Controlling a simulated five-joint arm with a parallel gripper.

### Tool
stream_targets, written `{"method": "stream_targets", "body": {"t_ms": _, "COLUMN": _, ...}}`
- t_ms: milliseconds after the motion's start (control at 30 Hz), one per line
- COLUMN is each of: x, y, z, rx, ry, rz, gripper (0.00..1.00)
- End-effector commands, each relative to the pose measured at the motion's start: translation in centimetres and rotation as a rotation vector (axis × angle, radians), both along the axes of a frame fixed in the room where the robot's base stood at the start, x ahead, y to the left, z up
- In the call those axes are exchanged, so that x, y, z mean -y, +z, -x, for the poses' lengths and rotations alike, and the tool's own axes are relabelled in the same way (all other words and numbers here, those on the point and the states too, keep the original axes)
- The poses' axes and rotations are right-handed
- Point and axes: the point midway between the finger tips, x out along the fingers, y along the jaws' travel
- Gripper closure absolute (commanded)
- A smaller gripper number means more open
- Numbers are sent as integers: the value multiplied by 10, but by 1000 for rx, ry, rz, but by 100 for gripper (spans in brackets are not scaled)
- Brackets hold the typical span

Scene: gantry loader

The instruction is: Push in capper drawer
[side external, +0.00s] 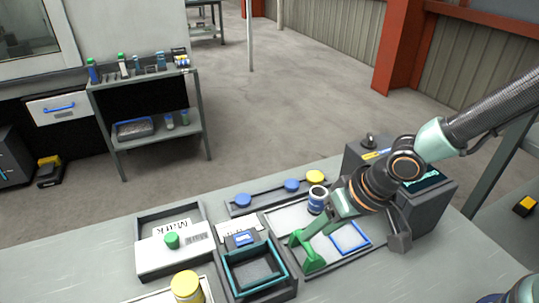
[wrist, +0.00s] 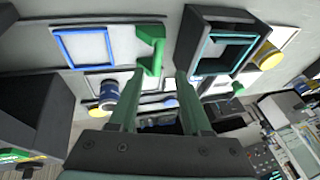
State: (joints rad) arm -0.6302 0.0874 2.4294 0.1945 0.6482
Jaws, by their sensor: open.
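A dark open box with a teal inner rim (side external: 232,281) sits at the front centre of the bench; it also shows in the wrist view (wrist: 186,38). I cannot read a capper label on it, so I cannot confirm it is the capper drawer. A bright green handle (side external: 311,256) stands just right of it, and also shows in the wrist view (wrist: 153,45). My gripper (side external: 326,228) is open and empty above the bench, close to the green handle. In the wrist view its two fingers (wrist: 160,78) are spread, with the handle beyond them. Contact cannot be told.
A white panel with a green knob (side external: 172,240) and "Milk" lettering lies left. A yellow-capped jar (side external: 186,287) stands in front. A blue-and-white jar (side external: 317,199) stands behind my gripper. A blue square frame (side external: 366,245) lies right, near a dark machine (side external: 432,200).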

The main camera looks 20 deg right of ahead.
Motion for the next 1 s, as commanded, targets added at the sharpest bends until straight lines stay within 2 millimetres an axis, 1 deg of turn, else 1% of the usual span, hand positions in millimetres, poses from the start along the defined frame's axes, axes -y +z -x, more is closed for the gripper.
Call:
{"method": "stream_targets", "body": {"t_ms": 33, "x": -1, "y": -6, "z": -2, "rx": -2, "ry": 0, "rz": 3, "gripper": 52}}
{"method": "stream_targets", "body": {"t_ms": 200, "x": -4, "y": -24, "z": -9, "rx": -1, "ry": -2, "rz": 3, "gripper": 52}}
{"method": "stream_targets", "body": {"t_ms": 400, "x": -7, "y": -38, "z": -16, "rx": 0, "ry": -2, "rz": 3, "gripper": 52}}
{"method": "stream_targets", "body": {"t_ms": 600, "x": -8, "y": -43, "z": -18, "rx": 2, "ry": -2, "rz": 2, "gripper": 52}}
{"method": "stream_targets", "body": {"t_ms": 833, "x": -9, "y": -43, "z": -18, "rx": 3, "ry": -2, "rz": 3, "gripper": 52}}
{"method": "stream_targets", "body": {"t_ms": 867, "x": -9, "y": -43, "z": -18, "rx": 3, "ry": -2, "rz": 3, "gripper": 55}}
{"method": "stream_targets", "body": {"t_ms": 900, "x": -9, "y": -43, "z": -18, "rx": 3, "ry": -2, "rz": 3, "gripper": 71}}
{"method": "stream_targets", "body": {"t_ms": 967, "x": -9, "y": -43, "z": -18, "rx": 3, "ry": -2, "rz": 3, "gripper": 94}}
{"method": "stream_targets", "body": {"t_ms": 1000, "x": -9, "y": -43, "z": -18, "rx": 3, "ry": -1, "rz": 2, "gripper": 100}}
